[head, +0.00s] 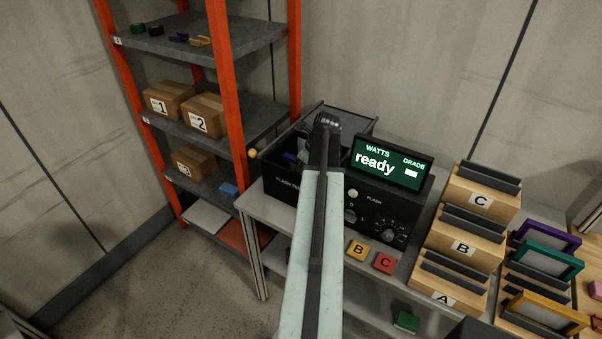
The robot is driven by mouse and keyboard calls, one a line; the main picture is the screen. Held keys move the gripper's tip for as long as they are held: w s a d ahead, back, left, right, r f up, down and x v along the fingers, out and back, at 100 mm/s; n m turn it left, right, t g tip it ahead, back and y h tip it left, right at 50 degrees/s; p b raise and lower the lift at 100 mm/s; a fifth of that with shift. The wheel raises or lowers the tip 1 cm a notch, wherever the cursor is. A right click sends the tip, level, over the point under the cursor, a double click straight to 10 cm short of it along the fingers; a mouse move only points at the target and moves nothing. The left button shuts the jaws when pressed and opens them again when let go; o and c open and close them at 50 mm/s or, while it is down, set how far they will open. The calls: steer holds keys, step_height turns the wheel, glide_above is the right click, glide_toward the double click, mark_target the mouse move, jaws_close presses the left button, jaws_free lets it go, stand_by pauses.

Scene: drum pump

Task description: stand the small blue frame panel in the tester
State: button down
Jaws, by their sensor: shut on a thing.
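The tester (283,187) is a black box with an open top bay on its left and a lit display (388,164) reading "ready". A knob and a pale button are on its front. My arm reaches over it from the front, and my gripper (325,124) is above the open bay, pointing down and away. The fingertips are hidden behind my wrist.
An orange-framed shelf (225,84) with numbered cartons stands at left. Right of the tester are wooden stands C (485,189), B (468,236) and A (449,286), then a rack with purple, teal and yellow frames (545,262).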

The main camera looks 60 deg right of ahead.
steer(key=shift+f, duration=0.1)
steer(key=c, duration=1.7)
jaws_free()
steer(key=shift+f, duration=0.1)
steer(key=o, duration=0.4)
steer(key=shift+o, duration=0.2)
steer(key=shift+r, duration=0.4)
steer(key=p+v, duration=1.1)
steer(key=v, duration=0.1)
steer(key=shift+f, duration=0.1)
